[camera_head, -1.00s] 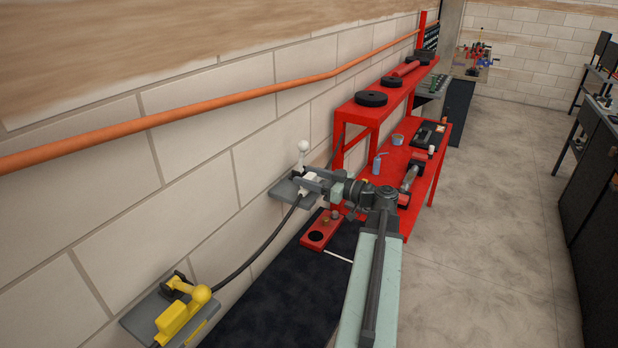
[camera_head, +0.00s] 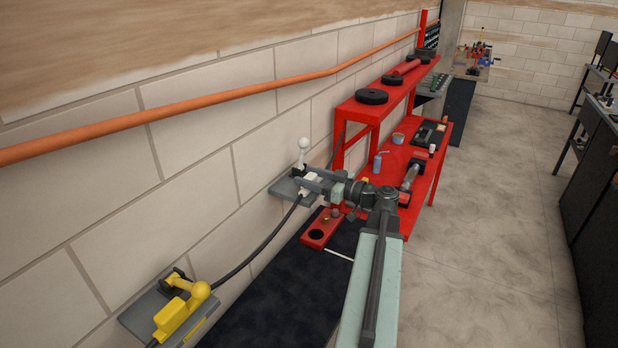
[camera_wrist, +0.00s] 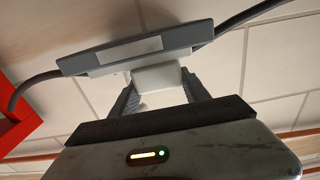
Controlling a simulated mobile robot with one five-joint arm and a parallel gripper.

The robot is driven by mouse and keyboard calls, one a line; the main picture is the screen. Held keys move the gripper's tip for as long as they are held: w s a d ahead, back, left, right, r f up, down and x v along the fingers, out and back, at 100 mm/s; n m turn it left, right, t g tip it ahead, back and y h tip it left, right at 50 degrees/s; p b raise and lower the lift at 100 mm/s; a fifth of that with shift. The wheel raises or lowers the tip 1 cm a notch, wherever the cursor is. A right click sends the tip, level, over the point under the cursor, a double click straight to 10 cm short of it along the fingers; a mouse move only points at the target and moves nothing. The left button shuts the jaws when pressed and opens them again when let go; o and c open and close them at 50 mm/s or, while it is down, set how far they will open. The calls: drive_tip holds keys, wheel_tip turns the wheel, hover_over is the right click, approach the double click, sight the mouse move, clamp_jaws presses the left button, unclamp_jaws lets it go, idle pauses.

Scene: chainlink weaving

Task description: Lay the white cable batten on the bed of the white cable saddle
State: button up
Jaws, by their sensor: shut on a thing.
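The white cable saddle is a grey plate (camera_head: 282,190) on the wall, with a white ball-topped lever (camera_head: 303,152) standing upright on it. My gripper (camera_head: 312,184) reaches it from the right. It is shut on a white block, the batten (camera_head: 308,190), at the plate. In the wrist view the batten (camera_wrist: 158,78) sits between my two fingers (camera_wrist: 160,92), close against the grey plate (camera_wrist: 140,50). The fingers hide its sides, and I cannot tell whether it rests on the bed. A small white rounded part shows between the fingers.
A black cable (camera_head: 255,248) runs along the wall from the white saddle to a yellow saddle (camera_head: 180,312) at the lower left. A red bench (camera_head: 405,185) with tools stands just beyond my arm. An orange pipe (camera_head: 200,108) runs above. The floor at right is clear.

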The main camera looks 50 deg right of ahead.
drive_tip(key=o, duration=1.6)
drive_tip(key=shift+f, duration=0.1)
drive_tip(key=shift+o, duration=0.2)
drive_tip(key=v, duration=0.7)
drive_tip(key=shift+s, duration=0.35)
drive_tip(key=shift+d, duration=0.1)
